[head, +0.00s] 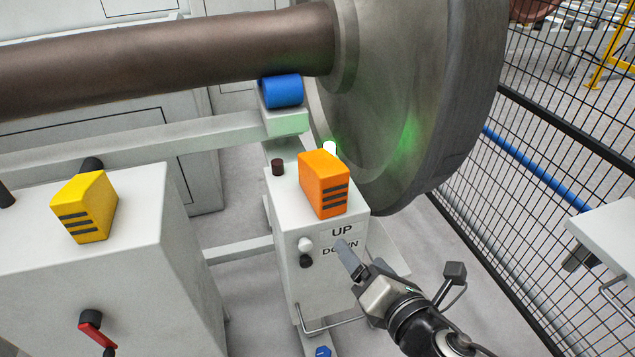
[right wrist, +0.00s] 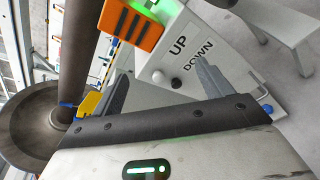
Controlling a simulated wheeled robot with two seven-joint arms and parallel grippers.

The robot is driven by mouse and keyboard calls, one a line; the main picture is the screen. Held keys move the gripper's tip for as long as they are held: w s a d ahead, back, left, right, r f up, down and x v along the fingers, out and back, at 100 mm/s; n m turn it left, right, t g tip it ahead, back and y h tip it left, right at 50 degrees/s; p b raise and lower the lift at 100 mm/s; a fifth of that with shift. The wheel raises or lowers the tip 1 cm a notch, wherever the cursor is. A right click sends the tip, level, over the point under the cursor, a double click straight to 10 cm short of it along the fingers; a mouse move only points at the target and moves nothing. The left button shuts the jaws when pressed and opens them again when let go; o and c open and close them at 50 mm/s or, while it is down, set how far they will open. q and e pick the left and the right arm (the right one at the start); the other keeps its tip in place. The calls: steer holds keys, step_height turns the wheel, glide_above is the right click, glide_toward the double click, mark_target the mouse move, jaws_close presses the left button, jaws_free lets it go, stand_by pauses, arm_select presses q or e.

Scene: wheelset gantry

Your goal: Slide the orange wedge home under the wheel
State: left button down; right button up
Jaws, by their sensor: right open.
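The orange wedge (head: 322,183), with dark slots on its face, sits on top of the white box (head: 290,235) marked UP and DOWN. It also shows at the top of the right wrist view (right wrist: 128,24). The large grey wheel (head: 420,100) rises just behind and right of the wedge in the head view. I cannot tell whether they touch. My right gripper (head: 347,258) is open and empty in front of the box's labelled face, below the wedge. Both its fingers show apart in the right wrist view (right wrist: 163,88). My left gripper is not in view.
A yellow wedge (head: 84,207) sits on another white cabinet (head: 140,260) at left. The brown axle (head: 170,52) runs above a blue roller (head: 283,91). A white and a black knob (head: 306,261) stick out of the box face. A mesh fence (head: 560,150) stands right.

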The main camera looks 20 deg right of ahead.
mark_target(337, 186)
step_height(337, 186, up, 5)
steer(key=w+n+t, duration=0.1)
steer(key=n+t, duration=0.1)
steer(key=n, duration=0.7)
steer(key=shift+y, duration=0.3)
steer(key=w, duration=1)
steer(key=shift+w+a+r+p, duration=0.2)
steer(key=shift+a+p, duration=0.2)
steer(key=shift+w+a, duration=0.15)
steer(key=shift+w, duration=0.8)
steer(key=shift+w+a, duration=0.2)
steer(key=shift+w, duration=0.7)
steer(key=shift+w+a, duration=0.15)
steer(key=shift+w, duration=0.8)
steer(key=shift+r, duration=0.1)
steer(key=c, duration=1.4)
